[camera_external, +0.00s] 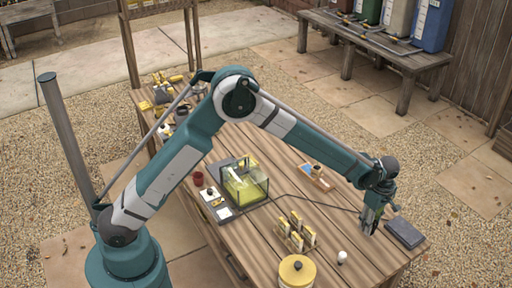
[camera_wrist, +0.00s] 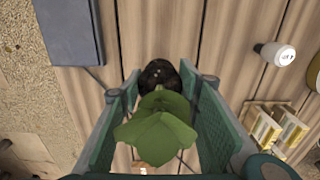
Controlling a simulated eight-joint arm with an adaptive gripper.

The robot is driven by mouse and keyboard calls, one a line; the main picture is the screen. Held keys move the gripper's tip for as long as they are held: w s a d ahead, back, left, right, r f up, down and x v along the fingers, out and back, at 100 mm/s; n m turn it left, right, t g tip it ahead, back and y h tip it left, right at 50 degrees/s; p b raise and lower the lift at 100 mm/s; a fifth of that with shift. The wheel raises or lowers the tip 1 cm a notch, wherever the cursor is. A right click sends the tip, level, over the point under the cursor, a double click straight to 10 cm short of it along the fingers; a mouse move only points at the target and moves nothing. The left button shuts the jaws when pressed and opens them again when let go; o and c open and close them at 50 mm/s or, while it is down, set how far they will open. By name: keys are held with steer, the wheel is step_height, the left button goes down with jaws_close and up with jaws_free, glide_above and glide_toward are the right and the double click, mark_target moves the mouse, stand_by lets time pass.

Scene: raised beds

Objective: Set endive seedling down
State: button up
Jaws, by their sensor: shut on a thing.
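The endive seedling (camera_wrist: 156,128) has broad green leaves and a dark soil plug (camera_wrist: 160,75). It sits between the two fingers of my gripper (camera_wrist: 160,95) in the wrist view, and the gripper is shut on it. In the external view my gripper (camera_external: 371,220) hangs over the right end of the wooden table (camera_external: 330,228), close beside a dark flat slab. The seedling is mostly hidden by the fingers there. I cannot tell whether the plug touches the tabletop.
The dark slab (camera_external: 404,233) lies at the table's right edge and also shows in the wrist view (camera_wrist: 68,30). A small white bottle (camera_external: 342,257), yellow packets in a wooden rack (camera_external: 296,234) and a yellow canister (camera_external: 297,272) stand nearby. A glass box (camera_external: 243,183) stands farther left.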

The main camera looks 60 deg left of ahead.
steer(key=shift+f, duration=1.85)
steer(key=shift+f+b, duration=0.15)
steer(key=shift+b, duration=0.15)
steer(key=o, duration=0.7)
step_height(320, 180, up, 12)
steer(key=shift+r+p, duration=0.15)
steer(key=shift+p, duration=0.5)
steer(key=shift+r, duration=0.1)
